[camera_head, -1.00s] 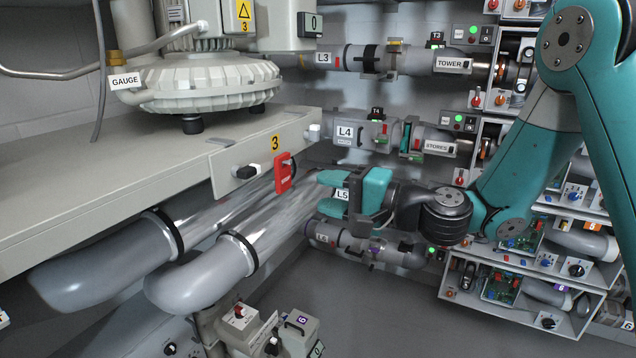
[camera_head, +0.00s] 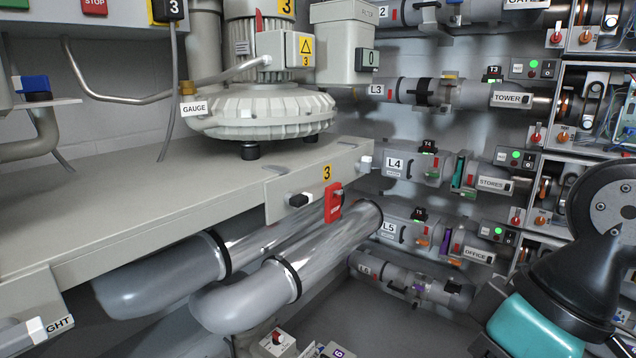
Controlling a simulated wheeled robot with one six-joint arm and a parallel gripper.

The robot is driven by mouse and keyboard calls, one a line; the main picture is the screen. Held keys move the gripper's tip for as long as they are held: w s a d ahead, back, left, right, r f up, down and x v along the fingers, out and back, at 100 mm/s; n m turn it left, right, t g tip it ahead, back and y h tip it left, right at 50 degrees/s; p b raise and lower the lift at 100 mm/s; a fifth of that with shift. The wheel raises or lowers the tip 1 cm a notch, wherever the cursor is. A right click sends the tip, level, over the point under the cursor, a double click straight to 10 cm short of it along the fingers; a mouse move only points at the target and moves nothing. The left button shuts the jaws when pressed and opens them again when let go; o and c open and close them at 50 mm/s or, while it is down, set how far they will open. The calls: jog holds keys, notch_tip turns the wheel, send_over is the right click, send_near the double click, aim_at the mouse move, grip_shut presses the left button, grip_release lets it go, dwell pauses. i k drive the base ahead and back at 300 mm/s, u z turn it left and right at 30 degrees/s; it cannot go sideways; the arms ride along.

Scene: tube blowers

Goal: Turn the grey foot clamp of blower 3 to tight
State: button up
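Blower 3 (camera_head: 262,112) stands on the shelf at upper centre, with a yellow 3 label and a ribbed pale housing on dark feet. A plate with a yellow 3 (camera_head: 318,186) is on the shelf's front edge below it. The plate carries a black knob with a pale base (camera_head: 299,200) and a red hanging tag (camera_head: 333,204). A small light grey knob (camera_head: 366,163) sits at the shelf's right end. I cannot tell for sure which is the grey foot clamp.
Two shiny pipes with grey elbows (camera_head: 240,305) run under the shelf (camera_head: 150,195). Labelled pipes L3, L4 (camera_head: 396,164) and L5 line the back wall. Racks with switches stand at right. The floor (camera_head: 390,325) between pipes and arm looks clear.

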aim_at(364, 166)
jog(key=k, duration=0.6)
jog(key=z, duration=0.75)
jog(key=i, duration=1.4)
jog(key=u, duration=0.75)
